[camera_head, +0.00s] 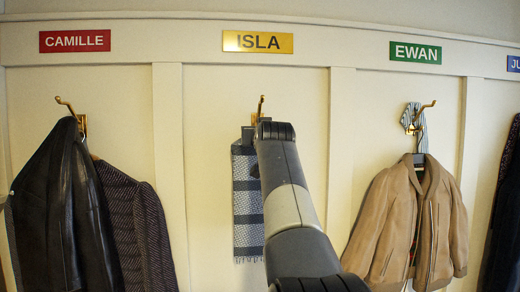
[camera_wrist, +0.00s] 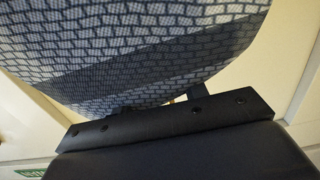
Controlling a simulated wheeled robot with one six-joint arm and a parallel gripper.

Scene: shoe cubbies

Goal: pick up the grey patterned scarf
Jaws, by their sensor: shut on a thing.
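The grey patterned scarf (camera_head: 247,205) hangs down in the ISLA bay, with a fringed lower end and dark and pale grey bands. My gripper (camera_head: 249,137) is at the scarf's top, just below the brass hook (camera_head: 260,106), and is shut on it. My arm covers the scarf's right side. In the wrist view the scarf (camera_wrist: 140,50) fills the upper part, close to the dark bar of my gripper (camera_wrist: 170,122). Whether the scarf still touches the hook is hidden.
A black leather jacket (camera_head: 62,215) and a dark knitted garment (camera_head: 140,225) hang in the CAMILLE bay at left. A tan jacket (camera_head: 405,220) and a striped blue cloth (camera_head: 412,120) hang in the EWAN bay. Wall space beside the scarf is bare.

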